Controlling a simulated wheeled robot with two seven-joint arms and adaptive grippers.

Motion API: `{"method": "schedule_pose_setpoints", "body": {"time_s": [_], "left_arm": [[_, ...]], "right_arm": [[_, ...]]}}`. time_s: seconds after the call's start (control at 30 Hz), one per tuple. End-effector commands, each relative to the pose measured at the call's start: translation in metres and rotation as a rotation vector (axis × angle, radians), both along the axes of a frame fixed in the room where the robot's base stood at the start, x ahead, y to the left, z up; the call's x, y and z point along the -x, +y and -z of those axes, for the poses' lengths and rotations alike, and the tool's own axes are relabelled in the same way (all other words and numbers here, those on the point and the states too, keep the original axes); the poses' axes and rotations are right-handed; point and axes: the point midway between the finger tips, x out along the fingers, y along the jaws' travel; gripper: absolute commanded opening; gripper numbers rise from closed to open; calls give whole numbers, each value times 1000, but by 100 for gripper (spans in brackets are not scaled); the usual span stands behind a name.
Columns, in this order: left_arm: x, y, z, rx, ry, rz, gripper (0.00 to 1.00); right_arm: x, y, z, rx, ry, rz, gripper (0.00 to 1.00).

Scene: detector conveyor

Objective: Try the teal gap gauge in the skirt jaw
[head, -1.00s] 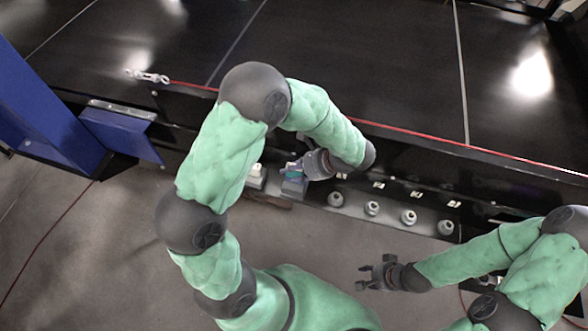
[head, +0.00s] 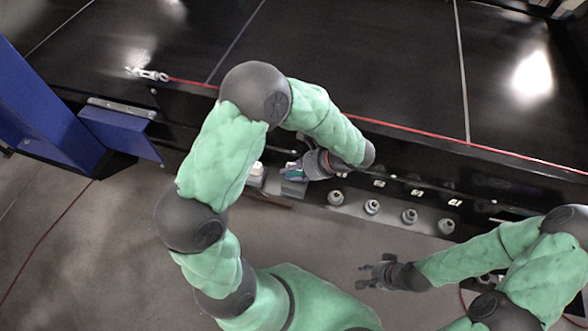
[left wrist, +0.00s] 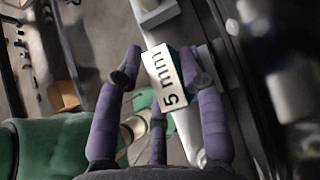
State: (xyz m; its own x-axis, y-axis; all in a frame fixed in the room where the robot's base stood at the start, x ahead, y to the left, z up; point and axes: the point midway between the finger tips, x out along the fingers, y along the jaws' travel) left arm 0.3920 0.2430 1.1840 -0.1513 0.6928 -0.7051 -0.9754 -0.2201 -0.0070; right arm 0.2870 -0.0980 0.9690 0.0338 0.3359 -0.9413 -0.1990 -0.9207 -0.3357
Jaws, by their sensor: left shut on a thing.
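The teal gap gauge shows in the head view as a small teal patch (head: 293,173) at my left gripper (head: 296,169), beside the dark conveyor skirt. In the left wrist view its white label (left wrist: 166,77) reads "5 mm" and lies between the purple fingers of the left gripper (left wrist: 161,70). That gripper is shut on the gauge. A grey block (head: 294,189) is directly below the gauge in the head view. Whether they touch, and which part is the skirt jaw, I cannot tell. My right gripper (head: 370,275) is open and empty over the floor.
A small block with a white top (head: 257,173) stands left of the grey block. Several round white-topped knobs (head: 372,207) line the ledge to the right. The black conveyor belt (head: 350,60) lies behind, with a red cord (head: 430,137) along its edge. A blue post (head: 45,110) stands at left.

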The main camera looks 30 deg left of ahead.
Motion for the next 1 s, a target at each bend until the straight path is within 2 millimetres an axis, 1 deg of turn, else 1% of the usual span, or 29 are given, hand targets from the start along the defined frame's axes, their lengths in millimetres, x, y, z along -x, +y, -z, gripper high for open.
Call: {"method": "schedule_pose_setpoints", "body": {"time_s": [0.17, 0.8, 1.0], "left_arm": [[0, 0, -3, 0, 0, 0, 4], [0, 0, -35, 0, -1, 0, 4], [0, 0, -42, 0, 0, 0, 4]], "right_arm": [[0, 0, -2, 0, 0, 0, 40], [0, 0, -26, 0, 0, 0, 40], [0, 0, -31, 0, 0, 0, 40]]}}
